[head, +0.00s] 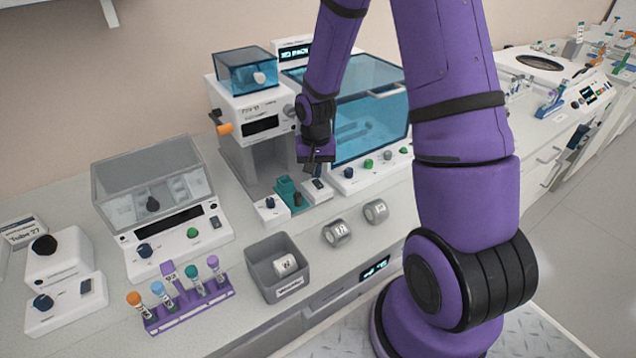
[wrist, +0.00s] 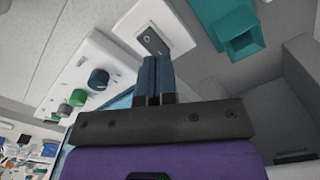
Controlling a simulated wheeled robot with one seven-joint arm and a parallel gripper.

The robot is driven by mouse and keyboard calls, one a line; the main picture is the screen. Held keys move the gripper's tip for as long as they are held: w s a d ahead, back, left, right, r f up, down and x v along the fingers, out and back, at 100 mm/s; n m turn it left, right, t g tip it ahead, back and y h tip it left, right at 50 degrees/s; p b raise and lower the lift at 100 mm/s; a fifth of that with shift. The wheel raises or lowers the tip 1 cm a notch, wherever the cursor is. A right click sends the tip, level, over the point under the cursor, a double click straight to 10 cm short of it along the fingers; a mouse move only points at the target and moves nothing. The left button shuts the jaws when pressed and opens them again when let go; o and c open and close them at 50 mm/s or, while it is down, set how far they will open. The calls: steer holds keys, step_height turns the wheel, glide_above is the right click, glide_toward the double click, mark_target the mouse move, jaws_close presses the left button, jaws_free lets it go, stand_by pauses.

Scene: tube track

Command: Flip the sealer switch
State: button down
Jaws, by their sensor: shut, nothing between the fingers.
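A small white switch box (head: 319,193) with a dark rocker switch stands at the front right of the white and grey machine (head: 250,125), which I take to be the sealer. In the wrist view the dark rocker (wrist: 152,40) sits on its white plate (wrist: 172,22). My gripper (head: 312,169) is shut and empty, pointing down just above this switch. Its fingertips (wrist: 154,62) lie close by the rocker's near end; I cannot tell if they touch it. The teal tube holder (head: 287,190) is just left of the switch box.
A white knob box (head: 270,210) stands left of the holder. A blue-windowed cabinet (head: 370,120) with knobs (wrist: 98,79) is close on the right. In front are a grey bin (head: 270,252), two metal rolls (head: 336,233) and a purple tube rack (head: 190,308).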

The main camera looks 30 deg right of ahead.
steer(key=shift+f, duration=0.95)
stand_by(0.5)
steer(key=shift+r, duration=3.55)
steer(key=shift+r, duration=0.15)
steer(key=s+a+r+n+t, duration=0.1)
steer(key=s+a+r, duration=0.15)
steer(key=r, duration=0.75)
steer(key=s+a+r+n+t, duration=0.2)
steer(key=s+r, duration=0.6)
steer(key=s, duration=0.2)
steer(key=s+a+r+n+t, duration=0.2)
steer(key=s+r+n, duration=0.1)
steer(key=s+r, duration=0.6)
steer(key=shift+s+r, duration=0.25)
steer(key=shift+s, duration=0.9)
steer(key=shift+w, duration=0.15)
